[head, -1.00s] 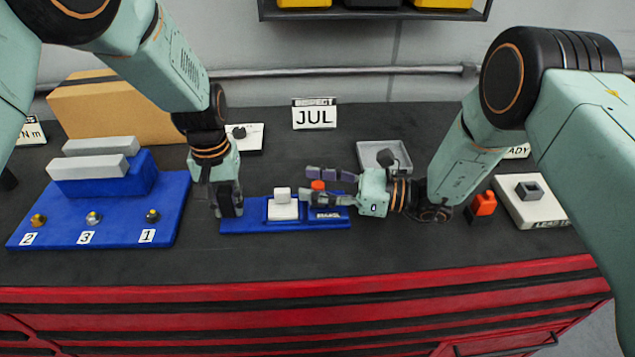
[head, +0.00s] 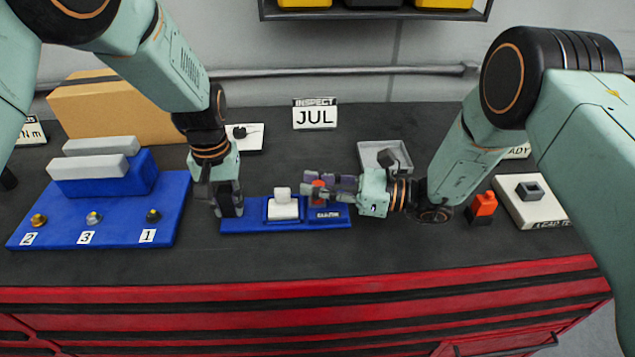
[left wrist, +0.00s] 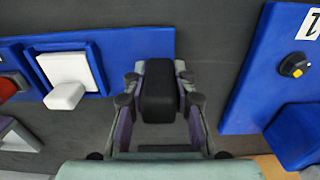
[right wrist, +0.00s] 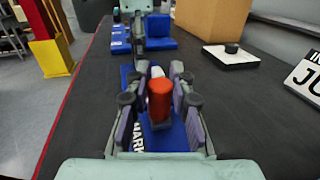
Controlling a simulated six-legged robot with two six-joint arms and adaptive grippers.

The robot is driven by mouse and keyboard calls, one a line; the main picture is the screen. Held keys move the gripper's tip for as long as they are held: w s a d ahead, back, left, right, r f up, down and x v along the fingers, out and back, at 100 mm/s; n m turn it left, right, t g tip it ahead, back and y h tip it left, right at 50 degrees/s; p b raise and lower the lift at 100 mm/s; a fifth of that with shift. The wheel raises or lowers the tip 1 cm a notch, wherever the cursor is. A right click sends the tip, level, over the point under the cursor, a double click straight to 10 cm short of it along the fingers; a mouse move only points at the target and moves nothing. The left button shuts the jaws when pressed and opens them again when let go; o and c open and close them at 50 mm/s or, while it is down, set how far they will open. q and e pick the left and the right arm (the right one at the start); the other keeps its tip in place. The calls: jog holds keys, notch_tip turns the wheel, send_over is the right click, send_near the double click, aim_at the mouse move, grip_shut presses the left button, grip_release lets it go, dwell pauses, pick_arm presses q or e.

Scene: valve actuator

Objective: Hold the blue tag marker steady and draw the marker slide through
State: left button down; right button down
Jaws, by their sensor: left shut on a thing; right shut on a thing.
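The blue tag marker (head: 258,226) lies flat on the dark bench, with a raised white block (head: 283,210) near its middle. My left gripper (head: 229,205) points down at its left end and is shut on a black block (left wrist: 158,92), seen between the fingers in the left wrist view. My right gripper (head: 320,188) reaches in from the right, low over the marker's right end. It is shut on a red cylindrical knob (right wrist: 159,101), the marker slide's grip as it appears. White lettering shows on the blue part below it (right wrist: 138,138). The fingers partly hide the knob.
A blue fixture (head: 110,218) with numbered knobs stands left. A grey tray (head: 372,150) sits behind my right gripper. An orange-and-black block (head: 482,207) and a white plate (head: 540,208) lie right. A JUL sign (head: 314,115) stands behind. The bench's front strip is clear.

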jog(key=d, duration=0.3)
jog(key=shift+w, duration=0.1)
jog(key=shift+d, duration=0.6)
pick_arm(q)
jog(key=shift+a, duration=0.1)
pick_arm(e)
jog(key=c, duration=1.4)
grip_release()
jog(key=shift+a, duration=0.2)
jog(key=shift+o, duration=1.3)
jog(key=shift+d, duration=0.1)
notch_tip(320, 180, up, 10)
